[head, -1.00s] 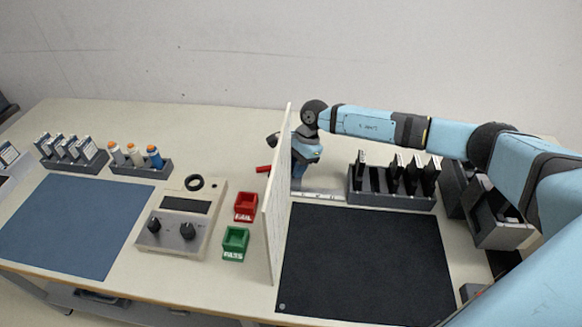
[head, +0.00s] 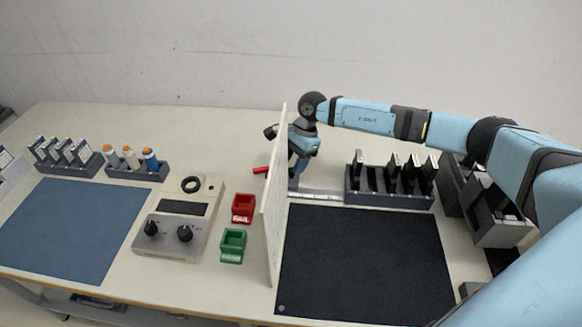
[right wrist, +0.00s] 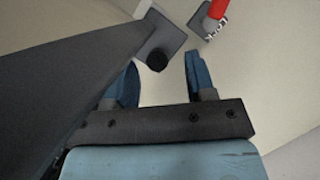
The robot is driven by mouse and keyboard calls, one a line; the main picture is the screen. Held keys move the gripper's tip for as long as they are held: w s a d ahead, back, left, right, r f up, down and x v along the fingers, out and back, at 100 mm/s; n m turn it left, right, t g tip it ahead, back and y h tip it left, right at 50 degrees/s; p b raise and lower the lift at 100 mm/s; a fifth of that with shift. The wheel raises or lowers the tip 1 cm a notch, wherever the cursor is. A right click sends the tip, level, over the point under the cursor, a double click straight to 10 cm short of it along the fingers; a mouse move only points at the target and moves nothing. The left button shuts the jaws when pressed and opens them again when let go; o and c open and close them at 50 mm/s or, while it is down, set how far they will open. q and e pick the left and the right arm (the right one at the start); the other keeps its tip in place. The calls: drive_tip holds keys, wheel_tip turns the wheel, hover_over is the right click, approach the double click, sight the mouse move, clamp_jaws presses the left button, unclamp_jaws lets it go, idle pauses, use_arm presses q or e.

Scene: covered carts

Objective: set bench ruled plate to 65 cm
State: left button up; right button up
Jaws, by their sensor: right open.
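The upright pale plate (head: 274,215) stands across the bench, with marks along its edge; I cannot read a value. A pale strip (head: 322,195) lies on the bench at its right, behind the black mat. My right gripper (head: 293,185) points down close to the plate's far end, over the strip's left end. In the right wrist view its blue fingers (right wrist: 160,68) are open and empty. A black knob (right wrist: 157,59) on a grey block (right wrist: 165,38) appears between the fingertips; contact cannot be told. A large dark slab (right wrist: 65,70) fills the left there. My left gripper is out of view.
A red-handled piece (head: 261,170) lies left of the plate. Red (head: 243,207) and green (head: 232,244) trays and a dial box (head: 178,222) stand left. A dark rack (head: 390,199) stands right of my gripper. The black mat (head: 365,260) is clear.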

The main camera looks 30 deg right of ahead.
drive_tip(key=b+v, duration=0.1)
drive_tip(key=v, duration=1)
drive_tip(key=shift+r+b, duration=0.35)
drive_tip(key=shift+b, duration=0.05)
